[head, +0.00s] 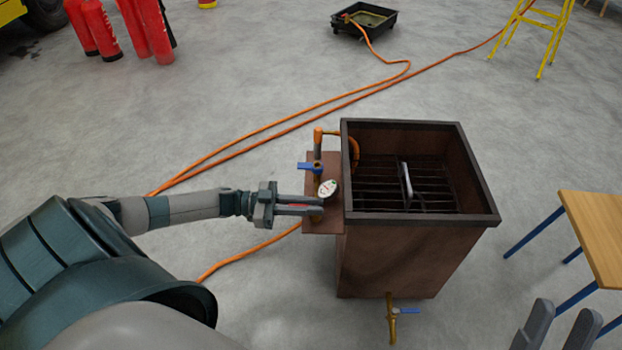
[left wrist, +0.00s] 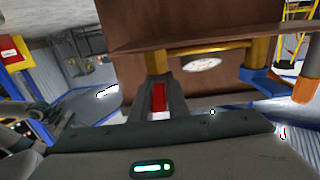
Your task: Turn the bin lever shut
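A brown open-topped metal bin (head: 400,250) stands on the floor with a side shelf (head: 322,228) carrying brass pipework. A red lever (left wrist: 158,97) sits on the lower brass valve pipe; in the head view it shows as a thin red strip between my fingers. My left gripper (head: 318,204) reaches in from the left, its fingers close on both sides of the red lever, seemingly touching it. A blue lever (head: 309,166) is on the other pipe, beside a round white gauge (head: 327,188). My right gripper (head: 566,316) is open and empty at bottom right.
A tap with a blue handle (head: 405,310) sticks out low on the bin's front. An orange hose (head: 240,125) runs over the floor. A wooden table (head: 597,225) stands at right. Red extinguishers (head: 155,35) and a black tray (head: 364,20) are at the back.

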